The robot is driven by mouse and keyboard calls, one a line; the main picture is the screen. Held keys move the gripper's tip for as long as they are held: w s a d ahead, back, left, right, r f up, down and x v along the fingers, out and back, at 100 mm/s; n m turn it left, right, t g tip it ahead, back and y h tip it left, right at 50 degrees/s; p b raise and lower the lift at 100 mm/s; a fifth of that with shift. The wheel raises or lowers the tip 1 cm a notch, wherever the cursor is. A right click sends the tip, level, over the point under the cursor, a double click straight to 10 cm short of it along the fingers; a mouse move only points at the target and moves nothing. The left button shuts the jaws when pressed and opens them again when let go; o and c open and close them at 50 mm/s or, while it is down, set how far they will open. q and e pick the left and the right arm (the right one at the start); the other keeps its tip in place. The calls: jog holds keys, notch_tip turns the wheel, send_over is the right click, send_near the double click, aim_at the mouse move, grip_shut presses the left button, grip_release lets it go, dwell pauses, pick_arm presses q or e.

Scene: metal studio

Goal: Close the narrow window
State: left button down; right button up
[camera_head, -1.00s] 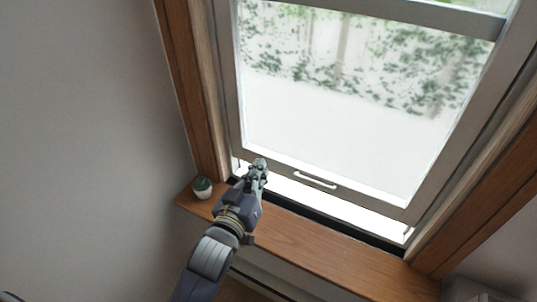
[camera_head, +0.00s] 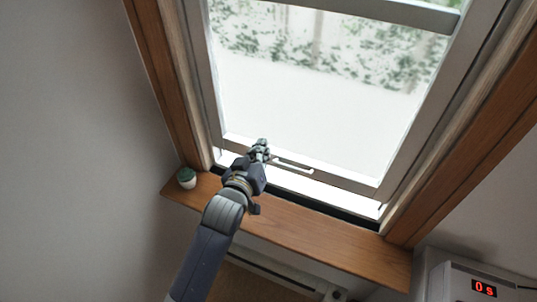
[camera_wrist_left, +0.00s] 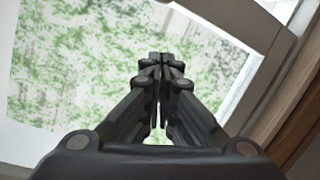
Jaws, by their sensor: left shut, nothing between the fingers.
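The narrow window's grey-framed lower sash (camera_head: 345,180) is raised a little, with a bright gap between its bottom rail and the dark sill track. A pale bar handle (camera_head: 293,166) is on the bottom rail. My left gripper (camera_head: 261,146) is shut and empty, at the bottom rail just left of the handle; whether it touches the rail I cannot tell. In the left wrist view my left gripper (camera_wrist_left: 160,62) points at the glass, and the sash frame (camera_wrist_left: 262,35) shows at upper right. My right gripper is not in view.
A small potted plant (camera_head: 187,178) stands at the left end of the wooden sill (camera_head: 300,228). Wooden trim (camera_head: 160,75) borders the window. A white box with a red "0 s" display (camera_head: 484,289) is at lower right. The sill's right part is clear.

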pick_arm(q)
jog(key=shift+w+d+f+p, duration=0.2)
jog(key=shift+d+f, duration=0.1)
jog(key=shift+f, duration=0.4)
jog(key=shift+w+d+f+p, duration=0.15)
jog(key=shift+w+d+f, duration=0.1)
jog(key=shift+f, duration=0.45)
jog(key=shift+w+d+f+p, duration=0.2)
jog(key=shift+d+f, duration=0.1)
jog(key=shift+f, duration=0.4)
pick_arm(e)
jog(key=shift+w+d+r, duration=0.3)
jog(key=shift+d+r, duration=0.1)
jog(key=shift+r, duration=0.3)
pick_arm(q)
jog(key=shift+f, duration=0.1)
notch_tip(320, 180, down, 9)
jog(key=b, duration=0.6)
jog(key=shift+s, duration=0.15)
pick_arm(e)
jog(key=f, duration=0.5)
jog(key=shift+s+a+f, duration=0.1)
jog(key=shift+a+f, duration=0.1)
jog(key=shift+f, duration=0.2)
